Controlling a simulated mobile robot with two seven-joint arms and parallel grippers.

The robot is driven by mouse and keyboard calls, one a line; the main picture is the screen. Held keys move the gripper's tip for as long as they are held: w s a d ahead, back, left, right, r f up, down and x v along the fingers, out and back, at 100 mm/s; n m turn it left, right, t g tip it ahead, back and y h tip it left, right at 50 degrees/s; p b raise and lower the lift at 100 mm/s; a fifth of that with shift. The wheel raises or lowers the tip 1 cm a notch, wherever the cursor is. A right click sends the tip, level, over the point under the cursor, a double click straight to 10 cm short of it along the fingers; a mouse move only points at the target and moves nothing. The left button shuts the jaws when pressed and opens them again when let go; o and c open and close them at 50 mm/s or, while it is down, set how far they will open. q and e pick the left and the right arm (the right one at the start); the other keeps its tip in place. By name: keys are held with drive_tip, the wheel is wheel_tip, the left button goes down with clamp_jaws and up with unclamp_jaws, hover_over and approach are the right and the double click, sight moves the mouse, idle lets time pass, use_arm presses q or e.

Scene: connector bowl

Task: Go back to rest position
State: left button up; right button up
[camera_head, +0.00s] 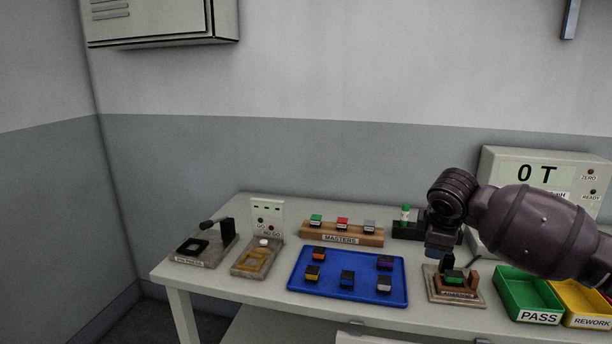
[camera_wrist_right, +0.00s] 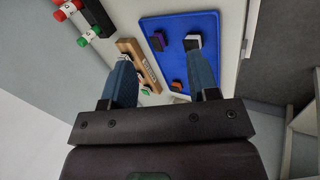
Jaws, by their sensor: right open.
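My right arm comes in from the right in the head view. Its gripper (camera_head: 443,250) points down above the table, over the back of a small fixture (camera_head: 470,296) that holds a green-topped block (camera_head: 453,281). In the right wrist view the right gripper (camera_wrist_right: 160,58) shows two blue fingers spread apart with nothing between them. Beyond the fingers lie the blue tray (camera_wrist_right: 207,22) and the wooden masters rack (camera_wrist_right: 150,72). My left gripper is in neither view.
The blue tray (camera_head: 337,292) holds several coloured blocks. Behind it stands the masters rack (camera_head: 370,240). The green PASS bin (camera_head: 514,283) and yellow REWORK bin (camera_head: 590,302) stand at right, before a display box (camera_head: 494,160). Two fixtures (camera_head: 190,261) (camera_head: 240,268) stand at left.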

drive_tip(key=w+a+f+t+y, duration=0.15)
drive_tip(key=a+t+y, duration=0.25)
drive_tip(key=a, duration=0.4)
drive_tip(key=s+a+f+m+t+y, duration=0.2)
drive_tip(key=s+a+f+t+y, duration=0.2)
drive_tip(key=s+a+f, duration=0.15)
drive_tip(key=s+d+f+m+h, duration=0.2)
drive_tip(key=s+d+f+m, duration=0.1)
drive_tip(key=s+f, duration=0.5)
drive_tip(key=s+d+f+m+g+h, duration=0.1)
drive_tip(key=s+d+f+m+h, duration=0.1)
drive_tip(key=s+d+f, duration=0.3)
drive_tip(key=s+d+f+m+g+h, duration=0.1)
drive_tip(key=s+d+f+m, duration=0.3)
drive_tip(key=s+f, duration=0.8)
drive_tip(key=s+m+h, duration=0.1)
drive_tip(key=s, duration=0.9)
drive_tip(key=shift+d+f, duration=0.35)
drive_tip(key=shift+d, duration=0.05)
